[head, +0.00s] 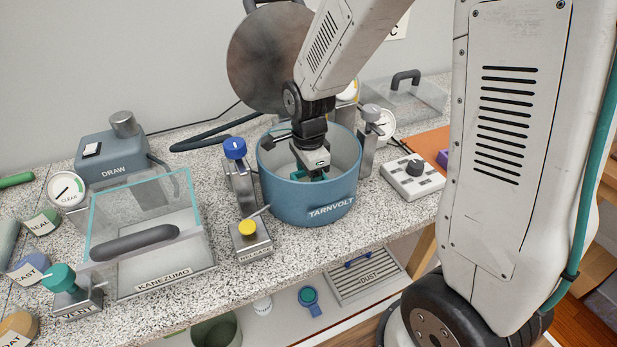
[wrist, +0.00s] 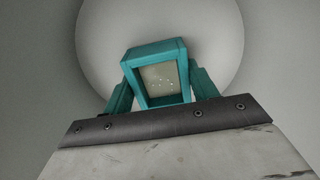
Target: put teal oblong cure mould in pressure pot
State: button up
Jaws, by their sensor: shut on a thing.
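The teal oblong cure mould (wrist: 157,52) is between the fingers of my gripper (wrist: 158,90) in the wrist view. Its opening shows a pale fill with small bright specks. In the head view my gripper (head: 312,172) reaches down inside the blue pressure pot (head: 290,203), labelled TARNVOLT, and only a little of the mould shows below it. My gripper is shut on the mould. The pot's pale round floor (wrist: 100,30) shows behind the mould in the wrist view. I cannot tell whether the mould touches the floor.
The pot's round lid (head: 262,60) stands raised behind the pot. Clamps with a blue knob (head: 235,148) and a grey knob (head: 371,112) flank the rim. A clear chamber (head: 150,225) stands left, a control box (head: 411,178) right, and a yellow-knobbed valve (head: 249,235) in front.

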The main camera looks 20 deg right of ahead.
jog(key=shift+f, duration=0.2)
jog(key=o, duration=1)
jog(key=shift+o, duration=0.2)
jog(key=shift+r, duration=0.1)
notch_tip(320, 180, up, 11)
jog(key=s+d+r+n, duration=0.1)
jog(key=s+r+n, duration=0.2)
jog(key=s+n, duration=0.3)
jog(key=s+d+r+n, duration=0.1)
jog(key=s+r+n, duration=0.1)
jog(key=s+n, duration=0.4)
jog(key=s+d+r+n+t, duration=0.1)
jog(key=s+r+n, duration=0.2)
jog(key=s+n, duration=0.3)
jog(key=s, duration=0.4)
jog(key=shift+r, duration=0.3)
jog(key=shift+d, duration=0.1)
